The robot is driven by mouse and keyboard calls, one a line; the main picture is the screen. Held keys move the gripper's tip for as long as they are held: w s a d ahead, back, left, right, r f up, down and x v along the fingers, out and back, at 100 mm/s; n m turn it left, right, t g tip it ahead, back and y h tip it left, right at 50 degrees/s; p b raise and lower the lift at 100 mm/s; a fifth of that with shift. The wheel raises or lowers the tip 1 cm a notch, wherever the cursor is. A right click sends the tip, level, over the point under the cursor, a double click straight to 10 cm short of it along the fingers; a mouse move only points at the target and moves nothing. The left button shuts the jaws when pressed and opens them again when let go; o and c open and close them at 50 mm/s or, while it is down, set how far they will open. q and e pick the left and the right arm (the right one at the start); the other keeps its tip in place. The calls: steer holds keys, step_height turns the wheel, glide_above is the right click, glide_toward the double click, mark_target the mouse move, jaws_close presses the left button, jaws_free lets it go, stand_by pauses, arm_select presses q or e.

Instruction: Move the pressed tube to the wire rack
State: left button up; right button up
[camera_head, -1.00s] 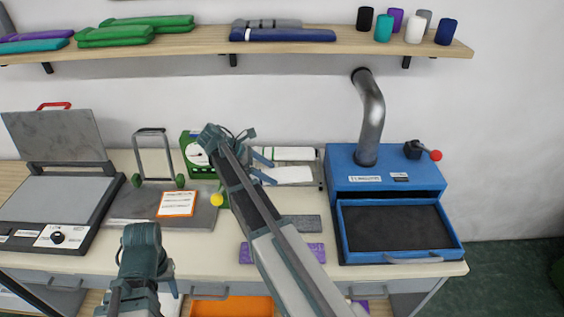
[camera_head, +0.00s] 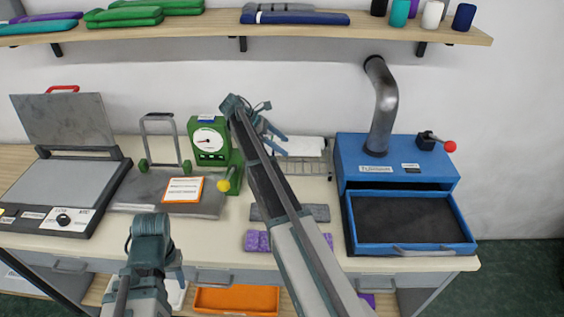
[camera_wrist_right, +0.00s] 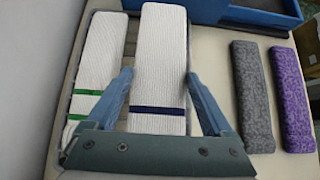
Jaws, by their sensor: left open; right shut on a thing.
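The rack's near part shows bare there. A second white tube, with green stripes (camera_wrist_right: 97,70), lies on the rack beside the held one in the right wrist view. My left gripper (camera_head: 165,262) is open and empty at the front, left of centre; its fingertips are hard to make out.
A blue oven (camera_head: 395,178) with its drawer out stands right of the rack. A grey tube (camera_head: 318,213) and a purple tube (camera_head: 256,241) lie in front of it.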

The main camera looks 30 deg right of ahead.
steer(key=shift+f+b, duration=2.1)
steer(key=shift+f, duration=0.6)
steer(key=shift+f, duration=0.25)
steer(key=o, duration=1.1)
steer(key=shift+r, duration=0.1)
steer(key=shift+c, duration=0.2)
steer(key=shift+r, duration=0.15)
